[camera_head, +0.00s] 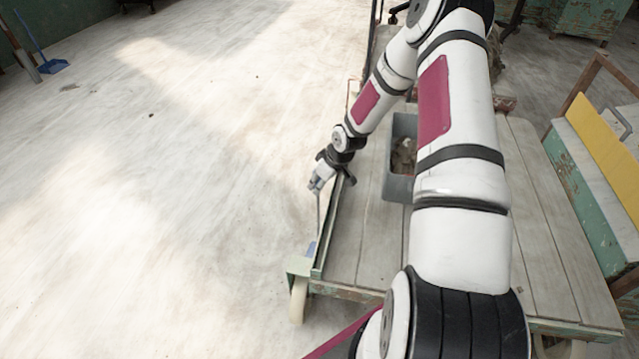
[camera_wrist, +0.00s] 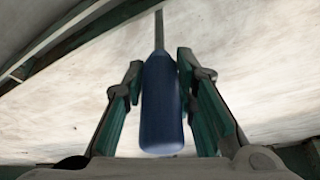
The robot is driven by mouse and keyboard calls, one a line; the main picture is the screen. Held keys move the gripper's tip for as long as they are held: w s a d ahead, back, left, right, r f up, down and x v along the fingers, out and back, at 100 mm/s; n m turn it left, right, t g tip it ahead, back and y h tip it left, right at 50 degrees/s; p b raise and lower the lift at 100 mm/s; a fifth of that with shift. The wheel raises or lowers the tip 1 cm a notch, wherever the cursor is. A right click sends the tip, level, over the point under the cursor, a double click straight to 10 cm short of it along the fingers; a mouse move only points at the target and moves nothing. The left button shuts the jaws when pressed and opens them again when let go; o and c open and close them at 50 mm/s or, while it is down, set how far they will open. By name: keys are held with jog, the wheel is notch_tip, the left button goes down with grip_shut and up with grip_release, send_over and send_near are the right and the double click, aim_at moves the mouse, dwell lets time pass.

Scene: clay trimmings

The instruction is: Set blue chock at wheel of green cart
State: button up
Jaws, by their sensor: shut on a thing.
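My gripper (camera_head: 318,184) is at the left edge of the green cart, pointing down. In the wrist view my gripper (camera_wrist: 160,100) is shut on a blue handle-like body (camera_wrist: 162,105) with a thin grey rod running away from it. In the head view the rod (camera_head: 318,212) hangs below my gripper to a small blue piece (camera_head: 311,248), seemingly the blue chock, by the cart's near left corner. The green cart (camera_head: 340,292) has a plank deck and worn green frame. Its pale wheel (camera_head: 298,300) shows below that corner. Whether the blue piece touches anything cannot be told.
A grey bin (camera_head: 400,190) with lumps inside stands on the deck. A green bench with a yellow board (camera_head: 600,150) is at the right. A blue dustpan (camera_head: 52,66) lies at the far left. The pale floor left of the cart is clear.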

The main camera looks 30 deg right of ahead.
jog(key=shift+s+f, duration=0.1)
jog(key=shift+f, duration=0.15)
jog(key=o, duration=1.2)
jog(key=shift+c, duration=0.2)
jog(key=shift+r, duration=0.1)
